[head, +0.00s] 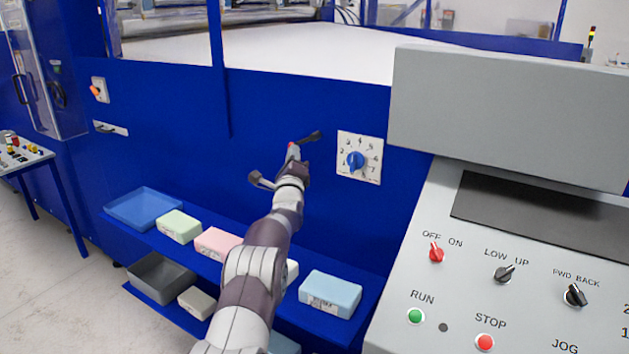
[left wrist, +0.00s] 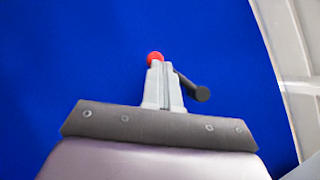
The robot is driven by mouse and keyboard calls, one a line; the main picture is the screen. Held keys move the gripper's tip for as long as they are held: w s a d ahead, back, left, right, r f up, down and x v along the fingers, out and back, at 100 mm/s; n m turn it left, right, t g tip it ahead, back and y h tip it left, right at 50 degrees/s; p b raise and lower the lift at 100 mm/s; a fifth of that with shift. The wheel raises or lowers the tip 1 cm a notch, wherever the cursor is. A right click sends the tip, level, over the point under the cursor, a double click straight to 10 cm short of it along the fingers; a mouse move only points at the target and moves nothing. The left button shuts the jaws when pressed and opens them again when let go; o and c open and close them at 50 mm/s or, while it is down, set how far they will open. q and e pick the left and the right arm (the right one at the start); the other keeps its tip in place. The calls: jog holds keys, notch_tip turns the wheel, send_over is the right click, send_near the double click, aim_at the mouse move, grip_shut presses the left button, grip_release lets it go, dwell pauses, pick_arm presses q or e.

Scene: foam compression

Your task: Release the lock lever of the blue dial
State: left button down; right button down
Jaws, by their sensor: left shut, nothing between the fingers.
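The blue dial (head: 356,161) sits on a white square plate with numbers around it, on the blue machine panel. Left of the plate, a black handle (head: 310,137) sticks out; it also shows in the left wrist view (left wrist: 200,93), right of the fingers. A red knob (left wrist: 155,57) shows just past my fingertips; whether they touch it I cannot tell. My left gripper (head: 293,152) is shut and empty, in front of the panel and left of the dial. It partly hides the lever parts. My right gripper is not in view.
A grey control console (head: 470,300) with switches and buttons stands at the right. Below the arm, a blue shelf (head: 255,262) holds a blue tray (head: 143,208) and several foam blocks, including a light blue one (head: 330,292). The panel around the dial is otherwise clear.

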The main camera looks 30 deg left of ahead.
pick_arm(q)
jog(key=shift+a+r+m+t+b, duration=0.4)
jog(key=shift+m+b, duration=0.4)
jog(key=shift+b, duration=0.35)
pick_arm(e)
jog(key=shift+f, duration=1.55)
pick_arm(q)
jog(key=shift+r, duration=0.1)
jog(key=shift+w, duration=0.1)
